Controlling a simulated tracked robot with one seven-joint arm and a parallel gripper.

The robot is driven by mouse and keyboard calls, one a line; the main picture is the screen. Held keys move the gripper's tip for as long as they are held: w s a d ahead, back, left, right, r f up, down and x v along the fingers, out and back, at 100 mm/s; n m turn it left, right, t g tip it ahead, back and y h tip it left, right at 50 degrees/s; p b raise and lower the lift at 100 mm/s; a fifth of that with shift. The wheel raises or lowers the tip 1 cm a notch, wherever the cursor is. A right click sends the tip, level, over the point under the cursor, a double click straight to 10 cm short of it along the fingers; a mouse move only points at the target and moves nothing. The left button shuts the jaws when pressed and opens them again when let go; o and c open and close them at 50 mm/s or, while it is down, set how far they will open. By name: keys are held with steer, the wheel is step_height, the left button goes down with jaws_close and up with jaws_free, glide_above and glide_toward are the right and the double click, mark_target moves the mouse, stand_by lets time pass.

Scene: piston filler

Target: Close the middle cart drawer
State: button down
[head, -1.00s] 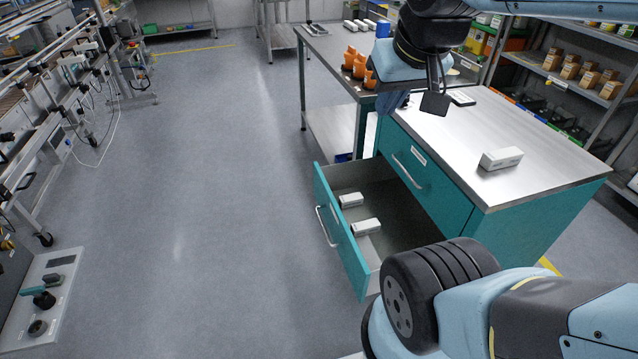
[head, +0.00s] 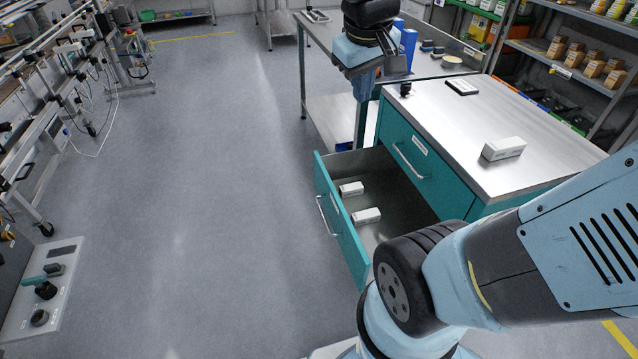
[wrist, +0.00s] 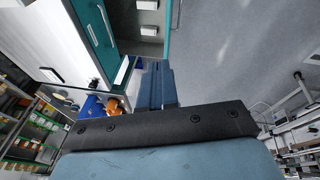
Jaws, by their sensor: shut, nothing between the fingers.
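The middle cart drawer is pulled out of the teal cart, with its front (head: 343,226) standing well away from the cart body. It also shows at the top of the wrist view, its front (wrist: 167,30) on the right of the open tray. Two white boxes (head: 351,188) (head: 366,215) lie inside. My gripper (head: 364,88) is in the air beyond the drawer's far end, by the cart's far left corner, pointing down. In the wrist view its fingers (wrist: 155,85) are together and empty, apart from the drawer in the picture. My own arm hides the drawer's near end.
The drawer above (head: 410,160) is shut. A white box (head: 503,149) and a small dark device (head: 462,88) lie on the cart's steel top (head: 470,125). A metal table (head: 320,50) stands behind. Open floor (head: 220,200) lies left of the drawer.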

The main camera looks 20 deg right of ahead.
steer(key=w+a+f+n+g+h, duration=0.2)
steer(key=w+f+n, duration=0.2)
steer(key=w+f, duration=0.35)
steer(key=w+a+f+n+g+h, duration=0.2)
steer(key=w+f+n+h, duration=0.15)
steer(key=w+f, duration=0.45)
steer(key=w+a+f+n, duration=0.2)
steer(key=f, duration=0.4)
steer(key=w+a+f+n, duration=0.1)
steer(key=a+f+n, duration=0.1)
steer(key=f, duration=0.5)
steer(key=n+h, duration=0.2)
steer(key=n, duration=0.2)
glide_toward(333, 198)
steer(key=shift+t, duration=0.4)
steer(key=shift+s+x, duration=0.2)
steer(key=shift+x, duration=0.75)
steer(key=shift+s+x, duration=0.2)
steer(key=shift+x, duration=0.7)
steer(key=shift+s+x, duration=0.15)
steer(key=shift+x, duration=0.8)
steer(key=shift+d, duration=0.15)
